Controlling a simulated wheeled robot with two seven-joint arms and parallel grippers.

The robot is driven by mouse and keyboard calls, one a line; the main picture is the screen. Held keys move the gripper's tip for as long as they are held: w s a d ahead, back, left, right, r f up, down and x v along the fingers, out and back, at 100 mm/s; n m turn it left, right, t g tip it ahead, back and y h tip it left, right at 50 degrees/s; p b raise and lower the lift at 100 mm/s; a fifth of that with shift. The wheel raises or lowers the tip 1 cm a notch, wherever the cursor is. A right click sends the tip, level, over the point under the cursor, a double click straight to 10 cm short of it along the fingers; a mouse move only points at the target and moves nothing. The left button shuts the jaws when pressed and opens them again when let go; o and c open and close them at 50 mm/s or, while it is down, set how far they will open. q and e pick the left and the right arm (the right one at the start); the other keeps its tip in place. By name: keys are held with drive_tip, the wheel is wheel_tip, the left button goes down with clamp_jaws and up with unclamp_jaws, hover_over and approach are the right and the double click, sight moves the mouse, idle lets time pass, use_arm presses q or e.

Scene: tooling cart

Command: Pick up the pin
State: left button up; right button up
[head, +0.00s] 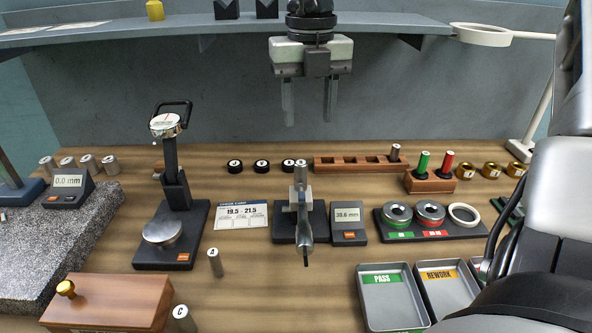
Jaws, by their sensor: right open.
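My right gripper (309,112) hangs at the top middle, in front of the back panel, fingers pointing down, open and empty. Several grey metal pins show. One pin marked A (215,263) stands upright on the wooden top at the lower middle-left. A pin marked C (183,318) is at the bottom edge, partly cut off. Another pin (395,152) stands at the right end of the wooden rack (333,163). A further pin-like cylinder (300,173) is at the bench gauge, below my gripper. I cannot tell which pin is meant. My left gripper is not in view.
A dial gauge stand (175,190), a display showing 38.6 mm (348,222), a ring gauge tray (432,232) and green and red plug gauges (422,163) stand around. A PASS tray (390,303) and REWORK tray (447,290) are at front right. A wooden box (115,300) is at front left.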

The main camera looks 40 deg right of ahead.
hover_over(301, 162)
drive_tip(key=s, duration=0.1)
wheel_tip(301, 162, down, 5)
drive_tip(key=shift+s+d+f, duration=0.1)
drive_tip(key=shift+f, duration=0.1)
drive_tip(key=f+p, duration=0.1)
drive_tip(key=f, duration=0.1)
drive_tip(key=w+f, duration=0.1)
drive_tip(key=f, duration=0.1)
drive_tip(key=shift+w+f+p, duration=0.1)
drive_tip(key=shift+f+p, duration=0.05)
drive_tip(key=shift+p, duration=0.2)
drive_tip(key=shift+f, duration=0.4)
clamp_jaws()
